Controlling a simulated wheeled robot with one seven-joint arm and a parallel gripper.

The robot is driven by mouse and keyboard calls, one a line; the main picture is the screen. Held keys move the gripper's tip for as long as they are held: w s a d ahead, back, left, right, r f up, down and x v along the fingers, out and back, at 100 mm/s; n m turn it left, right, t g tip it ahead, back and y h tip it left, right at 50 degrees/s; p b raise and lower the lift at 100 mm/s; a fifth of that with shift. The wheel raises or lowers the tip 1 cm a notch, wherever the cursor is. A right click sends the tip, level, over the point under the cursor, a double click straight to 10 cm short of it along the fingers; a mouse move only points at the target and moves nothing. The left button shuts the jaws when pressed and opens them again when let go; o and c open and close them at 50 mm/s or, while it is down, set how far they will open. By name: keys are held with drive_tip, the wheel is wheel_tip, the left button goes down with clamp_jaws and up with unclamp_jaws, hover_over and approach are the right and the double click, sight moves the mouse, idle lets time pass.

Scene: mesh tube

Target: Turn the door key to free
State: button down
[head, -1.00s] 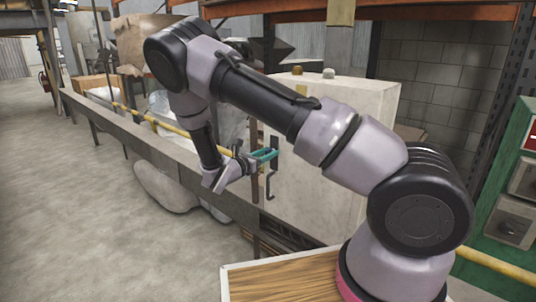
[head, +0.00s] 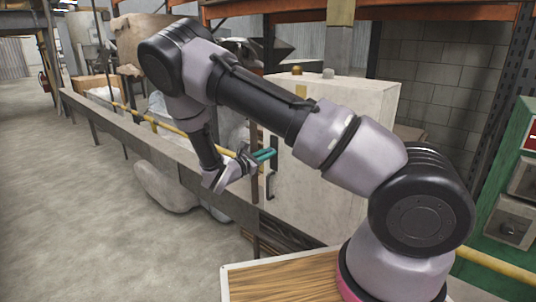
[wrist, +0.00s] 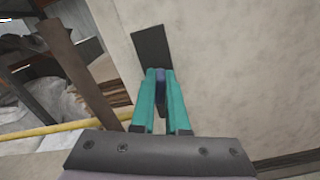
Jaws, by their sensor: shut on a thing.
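My gripper (head: 266,154) is at the front of the pale cabinet (head: 330,165), at a dark upright plate (head: 274,146). In the wrist view, the two teal fingers of my gripper (wrist: 160,73) are shut around a thin dark blue piece (wrist: 161,88), which looks like the key. It stands in front of the lower end of the dark plate (wrist: 152,47). The fingers hide most of the key, so its turn angle is hard to tell. In the head view the key itself cannot be made out. A dark hooked handle (head: 271,185) is on the cabinet below my gripper.
A grey rail (head: 160,158) and a yellow pipe (head: 178,131) run along the left, in front of wrapped bundles. A green cabinet (head: 510,190) stands at the right. A wooden top (head: 285,280) is at the front. The floor (head: 100,220) at the left is clear.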

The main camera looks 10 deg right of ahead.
drive_tip(key=m, duration=0.7)
drive_tip(key=shift+f, duration=0.1)
drive_tip(key=m, duration=0.6)
drive_tip(key=shift+s+f+m, duration=0.1)
drive_tip(key=shift+m, duration=0.3)
drive_tip(key=c, duration=0.9)
unclamp_jaws()
drive_tip(key=v, duration=1)
drive_tip(key=shift+s+a, duration=0.2)
drive_tip(key=shift+a, duration=0.1)
